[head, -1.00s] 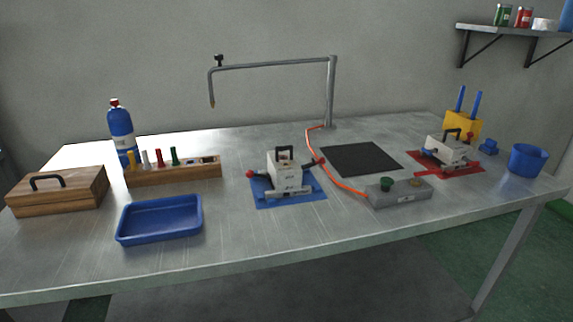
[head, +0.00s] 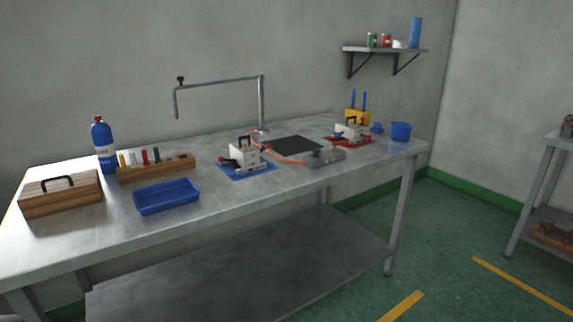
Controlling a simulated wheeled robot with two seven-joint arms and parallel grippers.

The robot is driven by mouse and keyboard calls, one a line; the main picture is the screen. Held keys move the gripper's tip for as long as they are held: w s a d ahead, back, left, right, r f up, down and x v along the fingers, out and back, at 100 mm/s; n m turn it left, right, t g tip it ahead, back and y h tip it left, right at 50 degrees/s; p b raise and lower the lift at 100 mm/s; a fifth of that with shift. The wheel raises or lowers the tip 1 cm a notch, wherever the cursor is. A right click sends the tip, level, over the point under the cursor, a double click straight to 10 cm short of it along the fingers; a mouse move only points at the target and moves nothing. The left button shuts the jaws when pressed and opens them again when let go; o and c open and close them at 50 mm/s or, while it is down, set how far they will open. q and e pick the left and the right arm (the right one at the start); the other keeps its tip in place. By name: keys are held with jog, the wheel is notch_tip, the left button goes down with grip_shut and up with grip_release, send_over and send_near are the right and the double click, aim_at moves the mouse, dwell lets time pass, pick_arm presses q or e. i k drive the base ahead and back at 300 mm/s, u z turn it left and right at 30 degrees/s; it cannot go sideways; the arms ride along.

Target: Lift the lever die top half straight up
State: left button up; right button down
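A pale, blocky die (head: 242,157) with a black top handle and a red-knobbed lever at its left sits on a blue mat (head: 265,170) near the middle of the table. A second pale die (head: 349,131) with a black handle sits on a red mat (head: 367,141) farther right. Both dies look closed and upright. Which one is called the lever die is not marked clearly enough to read. Neither of my grippers is in view.
The metal table (head: 110,228) also bears a blue tray (head: 166,207), a wooden box (head: 61,203), a blue bottle (head: 104,147), a wooden rack (head: 170,170), a black pad (head: 291,145), a grey control box (head: 325,158) and a blue bucket (head: 400,134). Open green floor lies at right.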

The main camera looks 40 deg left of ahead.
aim_at(245, 152)
jog(key=z, duration=0.4)
jog(key=i, duration=1.1)
jog(key=u, duration=0.65)
jog(key=i, duration=1.05)
jog(key=u, duration=1.1)
